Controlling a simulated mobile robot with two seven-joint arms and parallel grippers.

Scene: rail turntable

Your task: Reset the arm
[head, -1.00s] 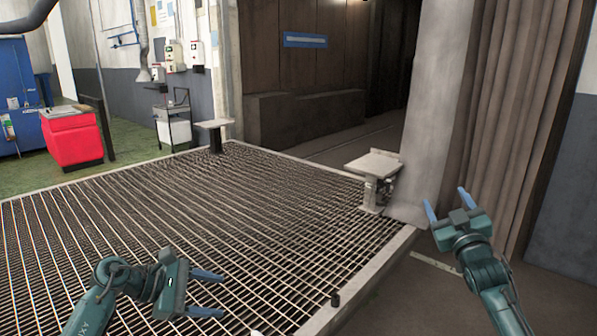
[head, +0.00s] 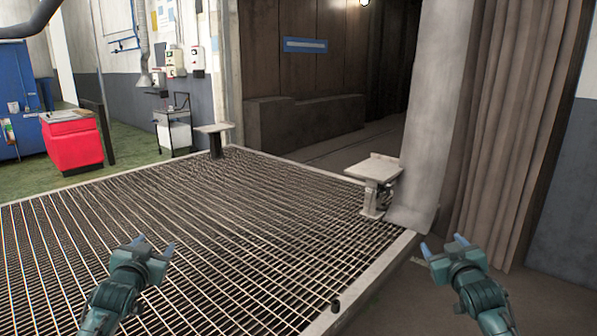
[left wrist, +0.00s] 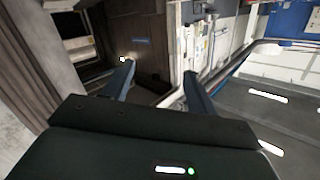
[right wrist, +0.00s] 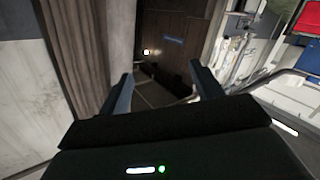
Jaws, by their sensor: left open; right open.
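My left gripper (head: 154,248) is at the lower left of the head view, in front of the metal grating. Its two blue fingers are apart with nothing between them, as the left wrist view (left wrist: 158,85) also shows. My right gripper (head: 443,245) is at the lower right of the head view, by the grating's right edge. Its fingers are apart and empty, also in the right wrist view (right wrist: 160,88). Both grippers point forward and stand at about the same height in the head view. Neither touches anything that I can see.
The grating (head: 250,225) fills the floor ahead. A small pedestal (head: 373,170) stands at its right corner, another pedestal (head: 213,128) at its far edge. A pillar (head: 436,110) and brown curtain (head: 508,130) stand at right. A red cabinet (head: 74,145) is at far left.

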